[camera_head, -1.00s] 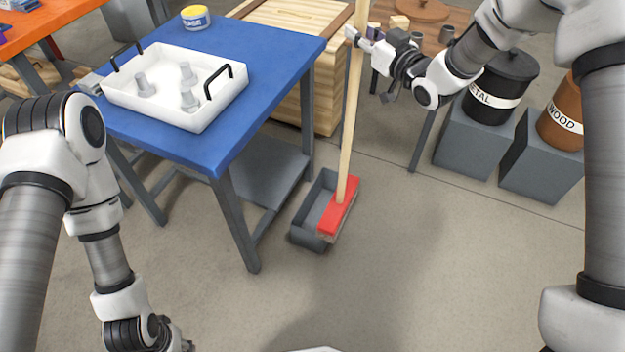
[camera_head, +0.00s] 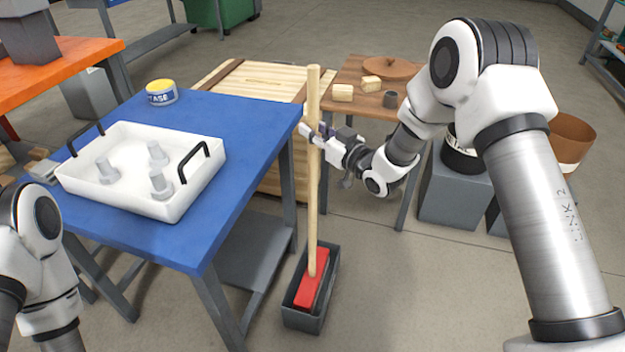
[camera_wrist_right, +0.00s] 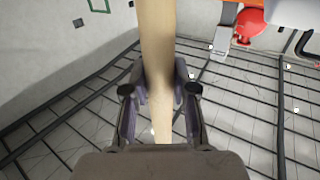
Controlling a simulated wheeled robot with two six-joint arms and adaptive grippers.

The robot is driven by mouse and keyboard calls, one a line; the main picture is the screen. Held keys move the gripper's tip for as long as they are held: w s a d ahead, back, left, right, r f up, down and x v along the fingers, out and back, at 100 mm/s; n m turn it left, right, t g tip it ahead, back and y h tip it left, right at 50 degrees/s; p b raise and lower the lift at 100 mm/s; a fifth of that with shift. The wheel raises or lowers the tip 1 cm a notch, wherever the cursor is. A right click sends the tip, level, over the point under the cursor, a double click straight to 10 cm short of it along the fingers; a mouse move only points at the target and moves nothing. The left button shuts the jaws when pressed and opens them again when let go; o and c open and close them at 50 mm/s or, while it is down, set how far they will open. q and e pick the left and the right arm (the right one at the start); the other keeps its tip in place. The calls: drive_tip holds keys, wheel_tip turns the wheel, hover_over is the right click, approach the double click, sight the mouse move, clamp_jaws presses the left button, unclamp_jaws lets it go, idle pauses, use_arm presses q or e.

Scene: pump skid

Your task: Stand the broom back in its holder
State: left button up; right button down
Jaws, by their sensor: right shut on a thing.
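The broom's wooden handle (camera_head: 313,180) stands nearly upright in the head view, with its red head (camera_head: 313,278) at the bottom. The red head sits inside the grey open-topped holder (camera_head: 326,312) on the floor, within its walls. Whether it rests on the holder's bottom cannot be told. My right gripper (camera_head: 314,132) is shut on the handle, above the middle. In the right wrist view the handle (camera_wrist_right: 157,50) runs between both fingers of the gripper (camera_wrist_right: 160,92). My left arm shows at the left edge; its gripper is out of view.
A blue table (camera_head: 235,125) stands left of the broom, carrying a white tray (camera_head: 190,200) with several grey parts and a yellow-lidded tin (camera_head: 161,93). A wooden crate (camera_head: 235,75) and brown table (camera_head: 360,100) stand behind. The floor right of the holder is clear.

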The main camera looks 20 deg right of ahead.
sight(317, 149)
drive_tip(key=shift+f+b, duration=0.55)
drive_tip(key=shift+f, duration=2.1)
drive_tip(key=c, duration=0.9)
unclamp_jaws()
drive_tip(key=shift+r, duration=0.15)
drive_tip(key=p+v, duration=0.2)
drive_tip(key=v, duration=1)
drive_tip(key=s+a+f+m+g+h, duration=0.1)
drive_tip(key=s+f+g+h, duration=0.15)
drive_tip(key=s+f, duration=0.45)
drive_tip(key=s+a+f+m+g+h, duration=0.1)
drive_tip(key=s+f+m+g, duration=0.2)
drive_tip(key=f, duration=0.7)
drive_tip(key=s+f+g+h, duration=0.1)
drive_tip(key=s+f+g, duration=0.2)
drive_tip(key=s, duration=0.5)
drive_tip(key=s+d+f+m+g+h, duration=0.1)
drive_tip(key=s+f+g, duration=0.3)
drive_tip(key=s, duration=0.4)
drive_tip(key=s+f+g+h, duration=0.2)
drive_tip(key=s+f+g, duration=0.1)
drive_tip(key=s, duration=0.6)
drive_tip(key=shift+d+f+g, duration=0.2)
drive_tip(key=shift+f+g, duration=0.1)
drive_tip(key=shift+g, duration=0.15)
